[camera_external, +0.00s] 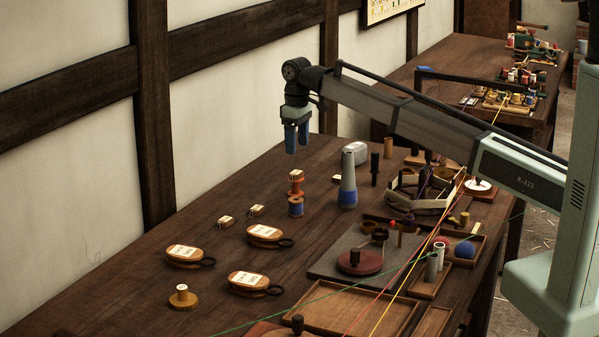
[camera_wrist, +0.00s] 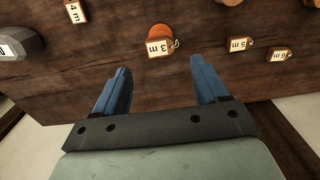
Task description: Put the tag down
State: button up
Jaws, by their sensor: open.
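A small pale tag marked "3 m" (camera_wrist: 160,48) lies on top of an orange spool (camera_wrist: 160,31). In the external view, this tag (camera_external: 296,174) sits on the orange spool (camera_external: 296,188), which is stacked on a blue-wound spool (camera_external: 296,207). My gripper (camera_external: 297,146) is above the stack, apart from it. In the wrist view my gripper (camera_wrist: 160,66) has its two blue fingers spread wide with nothing between them. Other tags lie on the bench: "4 m" (camera_wrist: 76,12), "5 m" (camera_wrist: 239,44) and "6 m" (camera_wrist: 277,54).
A grey-and-blue cone (camera_external: 347,180) and a grey block (camera_external: 355,152) stand right of the stack. Labelled oval wooden pieces (camera_external: 186,255) lie at front left. A grey board with a red disc (camera_external: 360,262) and trays (camera_external: 345,305) occupy the front right. Coloured strings cross there.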

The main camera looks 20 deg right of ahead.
jog(key=shift+r, duration=2.05)
